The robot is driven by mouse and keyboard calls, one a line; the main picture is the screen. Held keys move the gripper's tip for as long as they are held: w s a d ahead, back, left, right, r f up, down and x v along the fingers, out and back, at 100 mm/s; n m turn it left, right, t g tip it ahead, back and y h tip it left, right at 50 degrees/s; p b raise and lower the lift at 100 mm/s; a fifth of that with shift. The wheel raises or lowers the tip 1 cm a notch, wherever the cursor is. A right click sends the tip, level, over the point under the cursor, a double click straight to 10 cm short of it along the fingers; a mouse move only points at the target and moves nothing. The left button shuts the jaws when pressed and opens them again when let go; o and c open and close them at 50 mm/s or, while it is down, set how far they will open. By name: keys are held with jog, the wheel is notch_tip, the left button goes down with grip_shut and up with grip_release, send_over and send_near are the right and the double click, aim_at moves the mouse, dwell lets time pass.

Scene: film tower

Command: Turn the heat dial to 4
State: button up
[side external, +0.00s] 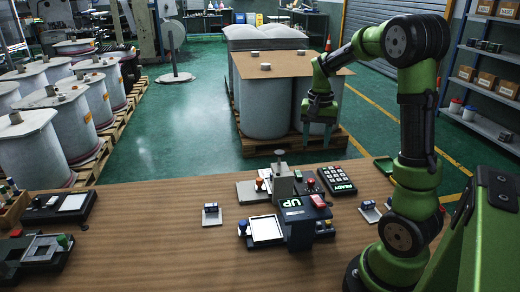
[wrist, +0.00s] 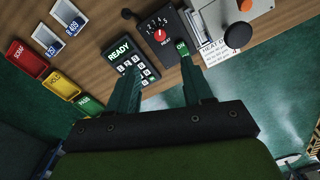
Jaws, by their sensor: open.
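The heat dial (wrist: 161,36) is a red round knob on a black panel marked HEAT, with white numbers around it, in the upper middle of the wrist view. Its setting is too small to read surely. In the side view, a small red knob (side external: 310,182) beside the keypad appears to be this dial. My gripper (wrist: 161,66) is open and empty, its two green fingers apart, just short of the dial panel in the wrist view. In the side view my gripper (side external: 319,138) hangs above the table's far edge, beyond the dial and apart from it.
A keypad reading READY (wrist: 126,62) lies left of the dial. A green ON switch (wrist: 182,47) and a machine with a black knob (wrist: 238,36) lie to its right. Red, yellow and green trays (wrist: 60,83) lie at left. The front-middle tabletop (side external: 160,240) is largely clear.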

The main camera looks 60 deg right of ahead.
jog(key=shift+r, duration=1.7)
jog(key=s+a+r+n+t, duration=0.1)
jog(key=s+a+n+t, duration=0.1)
jog(key=a, duration=0.6)
jog(key=s+a+r+n+t+y, duration=0.1)
jog(key=a+n, duration=0.3)
jog(key=a, duration=0.5)
jog(key=s+a+r+n+t+y, duration=0.1)
jog(key=s+a+n+t, duration=0.1)
jog(key=a, duration=0.7)
jog(key=shift+s+a+r+n+t, duration=0.35)
jog(key=shift+n+t, duration=0.45)
jog(key=shift+t, duration=0.3)
